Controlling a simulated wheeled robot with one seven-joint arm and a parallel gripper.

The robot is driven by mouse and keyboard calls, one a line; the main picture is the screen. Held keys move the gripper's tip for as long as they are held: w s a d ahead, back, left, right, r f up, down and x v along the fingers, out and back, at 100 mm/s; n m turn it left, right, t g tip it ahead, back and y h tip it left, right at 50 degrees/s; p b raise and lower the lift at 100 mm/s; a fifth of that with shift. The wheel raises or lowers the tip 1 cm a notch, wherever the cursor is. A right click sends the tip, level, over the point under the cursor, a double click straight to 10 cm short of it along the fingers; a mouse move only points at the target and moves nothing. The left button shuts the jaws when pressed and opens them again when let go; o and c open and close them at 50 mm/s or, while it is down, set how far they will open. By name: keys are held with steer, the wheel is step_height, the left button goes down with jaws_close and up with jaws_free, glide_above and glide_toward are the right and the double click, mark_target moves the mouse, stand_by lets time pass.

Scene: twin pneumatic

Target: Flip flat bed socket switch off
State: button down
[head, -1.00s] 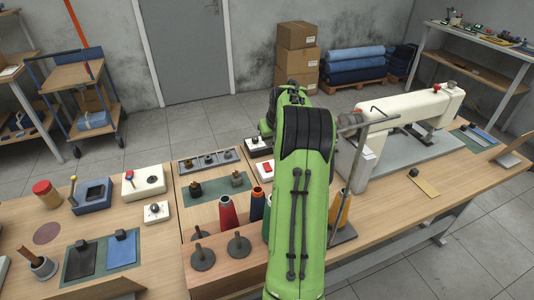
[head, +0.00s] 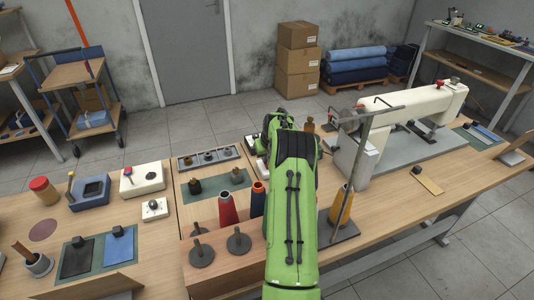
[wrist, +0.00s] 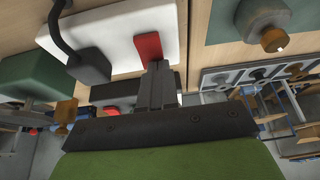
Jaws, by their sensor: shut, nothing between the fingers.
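A white socket box (wrist: 112,28) with a red rocker switch (wrist: 148,47) fills the upper middle of the wrist view. A black cable with a dark plug (wrist: 88,62) runs over its left part. My gripper (wrist: 157,66) is shut and empty, its fingertips right at the near end of the red switch. I cannot tell whether they touch it or which way the rocker is tilted. In the head view my green arm hides the gripper and the red switch. The cream flat bed sewing machine (head: 415,103) stands to the right of my arm.
Red (head: 227,208) and dark blue (head: 258,199) thread cones stand just left of my arm. An orange cone (head: 341,205) and a metal thread stand (head: 364,150) are close on its right. A green mat (head: 217,184) with knobs lies left of the socket area.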

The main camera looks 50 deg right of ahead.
steer(key=shift+f, duration=0.25)
steer(key=shift+w+d, duration=0.1)
steer(key=shift+w, duration=0.1)
steer(key=shift+s+a+f+b, duration=0.1)
steer(key=shift+s+a+b, duration=0.1)
steer(key=shift+s+b, duration=0.15)
steer(key=shift+s+a+f+b, duration=0.1)
steer(key=shift+s+a+b, duration=0.1)
steer(key=shift+s, duration=0.25)
steer(key=shift+r, duration=0.1)
